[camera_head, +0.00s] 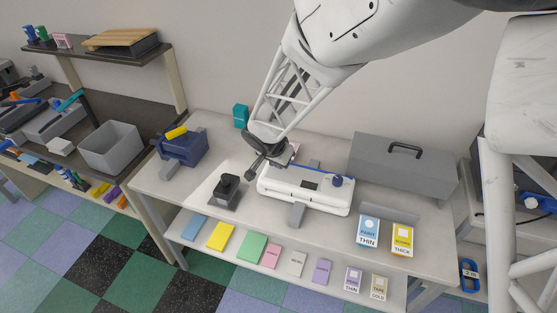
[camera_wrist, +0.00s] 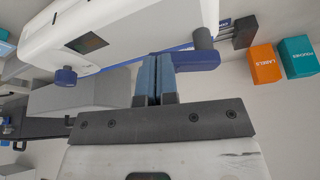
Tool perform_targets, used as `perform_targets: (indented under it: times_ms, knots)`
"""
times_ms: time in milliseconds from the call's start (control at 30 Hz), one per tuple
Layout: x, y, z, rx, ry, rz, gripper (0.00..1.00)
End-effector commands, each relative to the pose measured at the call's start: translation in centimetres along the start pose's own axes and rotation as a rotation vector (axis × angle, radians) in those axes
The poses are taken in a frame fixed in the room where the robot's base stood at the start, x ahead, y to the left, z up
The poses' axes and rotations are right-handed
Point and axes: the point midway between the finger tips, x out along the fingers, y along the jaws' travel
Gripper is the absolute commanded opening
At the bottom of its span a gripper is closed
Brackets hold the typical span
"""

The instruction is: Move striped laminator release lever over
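The white laminator (camera_head: 282,190) stands on the worktop; its body (camera_wrist: 125,28) fills the upper left of the wrist view. A blue bar (camera_wrist: 197,61) with a grey rounded end piece (camera_wrist: 203,38) shows beside the laminator, just past my fingertips. It may be the release lever; I cannot make out stripes. My gripper (camera_wrist: 157,58) has its two blue-grey fingers together with only a thin dark line between them. The fingertips overlap the bar in the picture; I cannot tell whether they touch it. In the head view my gripper (camera_head: 258,165) is at the laminator's left end.
A grey case (camera_head: 400,168) stands behind right, and a black device (camera_head: 227,190) at left. Blue (camera_head: 368,231) and yellow (camera_head: 402,240) packs stand in front right. Orange (camera_wrist: 265,62) and teal (camera_wrist: 298,56) boxes are nearby.

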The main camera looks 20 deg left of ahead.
Motion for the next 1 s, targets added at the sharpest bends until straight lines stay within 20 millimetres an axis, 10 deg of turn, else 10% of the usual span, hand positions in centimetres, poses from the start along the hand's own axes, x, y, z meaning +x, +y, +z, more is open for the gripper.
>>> perform_targets:
  times_ms: [1000]
  knots:
    - [0.6, 0.7, -1.3, -0.006, -0.001, -0.001, 0.0]
